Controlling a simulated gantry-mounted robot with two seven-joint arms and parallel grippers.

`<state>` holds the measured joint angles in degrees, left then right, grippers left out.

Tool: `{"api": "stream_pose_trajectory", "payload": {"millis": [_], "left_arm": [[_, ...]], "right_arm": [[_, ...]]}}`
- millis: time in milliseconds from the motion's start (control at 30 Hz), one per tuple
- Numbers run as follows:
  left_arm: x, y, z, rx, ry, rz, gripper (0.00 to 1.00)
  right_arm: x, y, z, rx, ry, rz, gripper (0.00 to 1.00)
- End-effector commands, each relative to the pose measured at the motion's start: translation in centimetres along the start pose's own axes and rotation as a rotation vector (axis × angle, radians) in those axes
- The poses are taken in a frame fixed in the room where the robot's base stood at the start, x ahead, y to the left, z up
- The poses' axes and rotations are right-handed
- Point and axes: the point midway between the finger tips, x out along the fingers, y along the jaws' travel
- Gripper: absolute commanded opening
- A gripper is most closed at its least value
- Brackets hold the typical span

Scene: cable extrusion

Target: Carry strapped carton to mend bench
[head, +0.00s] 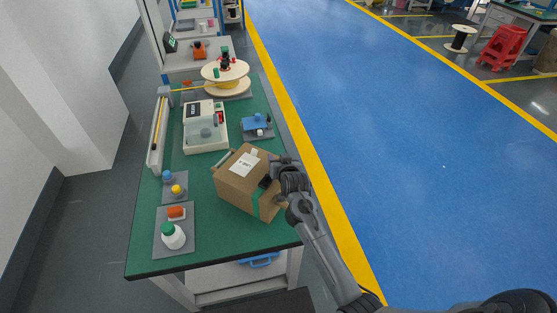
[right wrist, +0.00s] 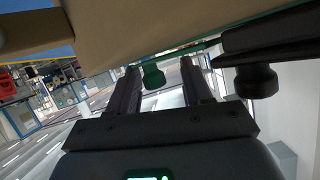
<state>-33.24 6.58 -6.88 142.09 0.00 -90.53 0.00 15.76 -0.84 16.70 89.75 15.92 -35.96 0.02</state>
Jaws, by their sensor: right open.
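The brown carton (head: 236,187) sits on the green-topped bench, with a white label on top and a green strap (head: 257,202) down its near side. My right gripper (head: 271,184) is at the carton's right side, beside a dark piece on it. In the right wrist view the two fingers (right wrist: 160,85) are apart, with a gap between them. A green knob-like piece (right wrist: 152,76) shows in that gap; I cannot tell what it is. The carton (right wrist: 150,28) fills the top of that view. My left gripper is not in view.
The bench (head: 160,248) also holds a white bottle (head: 173,237) on a grey mat, a beige machine (head: 204,127), a blue fixture (head: 257,122) and a cable reel (head: 225,72). The blue floor (head: 400,150) to the right is largely clear. A red step stool (head: 502,47) stands far right.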

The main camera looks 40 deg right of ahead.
Motion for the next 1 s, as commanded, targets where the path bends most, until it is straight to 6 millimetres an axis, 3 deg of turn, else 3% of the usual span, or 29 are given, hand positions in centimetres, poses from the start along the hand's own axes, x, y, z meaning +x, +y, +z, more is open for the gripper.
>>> {"api": "stream_pose_trajectory", "payload": {"millis": [367, 800, 1000], "left_arm": [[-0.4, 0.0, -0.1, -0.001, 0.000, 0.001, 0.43], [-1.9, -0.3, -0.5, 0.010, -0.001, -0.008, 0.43], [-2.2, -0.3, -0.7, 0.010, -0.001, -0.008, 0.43]], "right_arm": [[-1.3, -0.1, -0.1, -0.001, 0.001, -0.001, 0.49], [-8.9, -0.1, -0.1, -0.001, 0.000, -0.001, 0.49], [-11.2, -0.1, 0.0, -0.002, -0.001, -0.002, 0.49]]}}
